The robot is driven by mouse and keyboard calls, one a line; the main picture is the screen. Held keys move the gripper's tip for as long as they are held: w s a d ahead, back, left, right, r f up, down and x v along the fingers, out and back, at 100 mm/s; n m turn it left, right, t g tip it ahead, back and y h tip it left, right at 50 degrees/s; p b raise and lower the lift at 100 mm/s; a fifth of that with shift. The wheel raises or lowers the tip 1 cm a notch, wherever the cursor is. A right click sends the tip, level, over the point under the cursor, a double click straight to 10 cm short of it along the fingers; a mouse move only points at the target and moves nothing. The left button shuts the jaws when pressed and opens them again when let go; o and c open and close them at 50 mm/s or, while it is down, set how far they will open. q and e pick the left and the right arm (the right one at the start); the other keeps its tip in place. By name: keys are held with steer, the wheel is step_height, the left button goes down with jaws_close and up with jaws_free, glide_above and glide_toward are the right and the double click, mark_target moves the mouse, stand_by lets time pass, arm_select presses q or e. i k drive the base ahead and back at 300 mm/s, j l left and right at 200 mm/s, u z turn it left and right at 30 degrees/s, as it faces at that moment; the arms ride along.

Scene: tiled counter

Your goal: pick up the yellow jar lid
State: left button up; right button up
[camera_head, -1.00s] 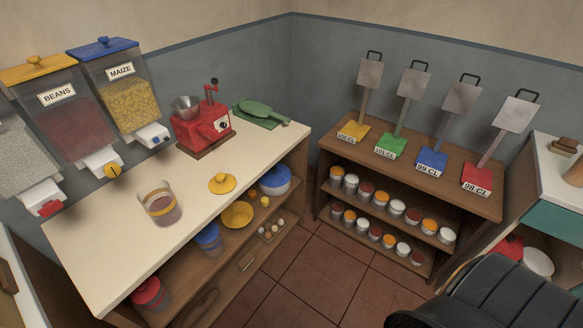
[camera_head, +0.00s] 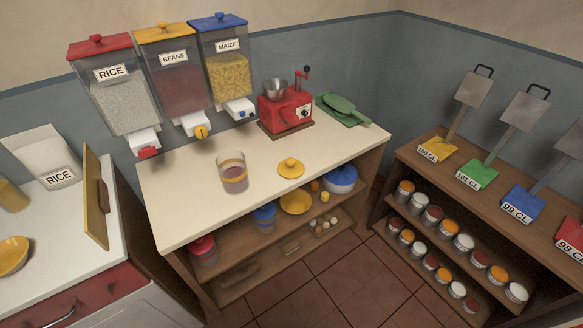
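The yellow jar lid (camera_head: 291,168) is a round disc with a knob on top. It lies flat on the cream counter (camera_head: 195,215), near its front edge. A clear jar (camera_head: 232,173) with a yellow band and dark reddish contents stands to its left, apart from it, with its top open. Neither of my grippers shows in the head view.
Rice, beans and maize dispensers (camera_head: 173,66) hang on the wall behind the counter. A red grinder (camera_head: 285,109) and a green scoop (camera_head: 342,109) stand at the counter's back right. The shelf below holds a yellow bowl (camera_head: 297,202). Tiled floor in front is clear.

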mark_target(290, 168)
steer(key=i+l+u, duration=0.3)
steer(key=i+l, duration=0.15)
steer(key=l, duration=0.35)
steer(key=i+l+u, duration=0.1)
steer(key=l, duration=0.3)
steer(key=i, duration=0.1)
